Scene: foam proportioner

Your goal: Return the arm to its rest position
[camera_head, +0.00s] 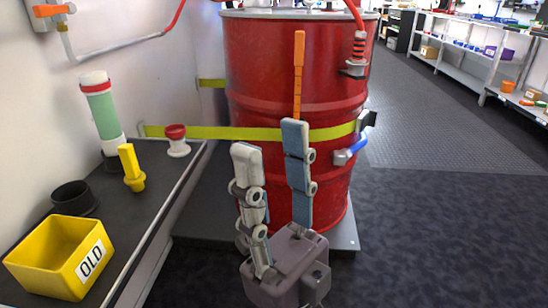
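My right gripper (271,140) is at the lower middle of the head view, in front of the red drum (260,75). Its two grey fingers with blue pads point up and stand apart, with a gap between them and nothing seen in it. A long orange strip (298,65) stands upright against the drum, and its lower end runs behind the right-hand finger. I cannot tell whether that finger touches it. My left gripper is not in view.
On the dark bench at left are a yellow bin (45,255) marked OLD, a black ring (73,198), a yellow plug (131,168), a green-and-white cylinder (101,112) and a red-topped white fitting (176,140). A yellow strap (215,132) rings the drum. Floor at right (440,220) is clear.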

